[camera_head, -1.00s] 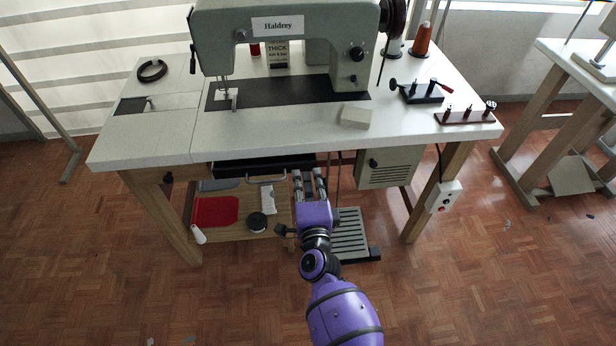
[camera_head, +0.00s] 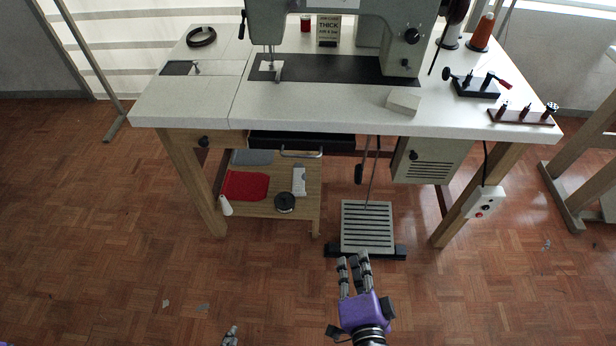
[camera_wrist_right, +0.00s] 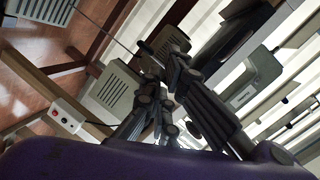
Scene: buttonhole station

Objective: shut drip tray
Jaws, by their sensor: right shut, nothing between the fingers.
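The drip tray (camera_head: 300,142) is a flat black tray under the front edge of the sewing table, with a pale bar handle (camera_head: 301,154) on its front. Its front shows just below the tabletop; I cannot tell how far it stands out. My right gripper (camera_head: 354,258) is shut and empty, apart from the tray, in front of the table and lower right of the handle in the head view. Its fingers (camera_wrist_right: 165,80) also show in the right wrist view. A grey tip of my left gripper (camera_head: 231,337) shows at the bottom edge, mostly cut off.
A grey slatted pedal (camera_head: 367,227) stands on the floor just beyond my right gripper. A vented box (camera_head: 430,162) hangs to the right.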

